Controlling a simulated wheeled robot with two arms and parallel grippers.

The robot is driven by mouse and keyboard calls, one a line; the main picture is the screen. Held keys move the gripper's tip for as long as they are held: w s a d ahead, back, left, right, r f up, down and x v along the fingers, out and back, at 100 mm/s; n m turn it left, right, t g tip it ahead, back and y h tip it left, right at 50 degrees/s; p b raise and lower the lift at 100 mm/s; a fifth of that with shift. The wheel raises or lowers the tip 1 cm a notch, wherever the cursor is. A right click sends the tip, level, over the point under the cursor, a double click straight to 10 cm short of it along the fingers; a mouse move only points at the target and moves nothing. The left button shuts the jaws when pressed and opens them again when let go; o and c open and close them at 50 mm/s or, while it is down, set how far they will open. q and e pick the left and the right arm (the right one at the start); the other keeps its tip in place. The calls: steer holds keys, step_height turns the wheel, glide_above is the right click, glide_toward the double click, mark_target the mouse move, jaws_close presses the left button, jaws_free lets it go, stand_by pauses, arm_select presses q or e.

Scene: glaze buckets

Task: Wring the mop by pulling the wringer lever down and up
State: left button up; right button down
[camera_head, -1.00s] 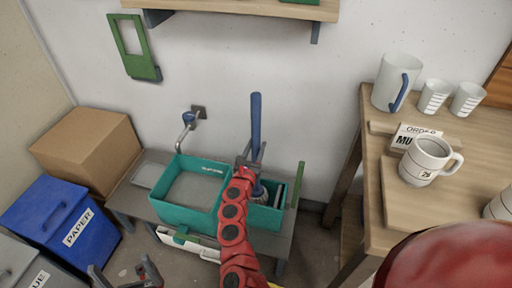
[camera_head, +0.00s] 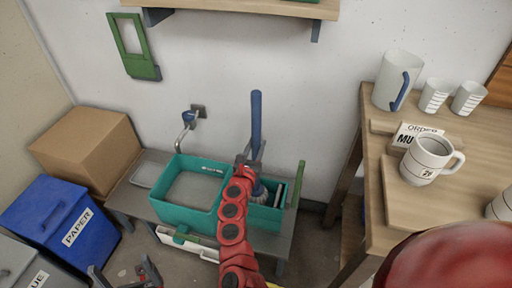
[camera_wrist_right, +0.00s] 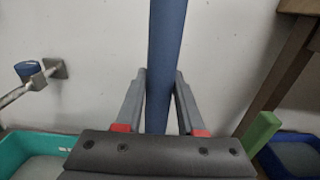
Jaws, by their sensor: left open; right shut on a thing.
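The blue mop handle (camera_head: 256,120) stands nearly upright above the right-hand part of the teal bucket (camera_head: 187,215). The pale mop head (camera_head: 259,192) shows low in that part, partly hidden by my right arm. My right gripper (camera_head: 250,160) is shut on the handle; in the right wrist view the handle (camera_wrist_right: 165,60) runs between its fingers (camera_wrist_right: 160,95). The green wringer lever (camera_head: 297,184) sticks up at the bucket's right edge, apart from my grippers. It also shows in the right wrist view (camera_wrist_right: 262,132). My left gripper (camera_head: 124,273) is open and empty at the bottom left.
The bucket stands on a low grey bench, with a wall tap (camera_head: 188,120) behind it. A cardboard box (camera_head: 85,145) and blue paper bin (camera_head: 60,220) are on the left. A wooden table (camera_head: 375,215) with mugs (camera_head: 428,160) is on the right. A shelf overhangs above.

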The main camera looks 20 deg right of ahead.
steer(key=shift+s+d, duration=0.15)
steer(key=shift+s, duration=0.15)
stand_by(0.4)
steer(key=shift+s+d+r, duration=0.1)
steer(key=shift+s+d, duration=0.25)
steer(key=shift+f+b, duration=0.25)
steer(key=shift+b, duration=0.6)
jaws_free()
stand_by(0.4)
stand_by(0.4)
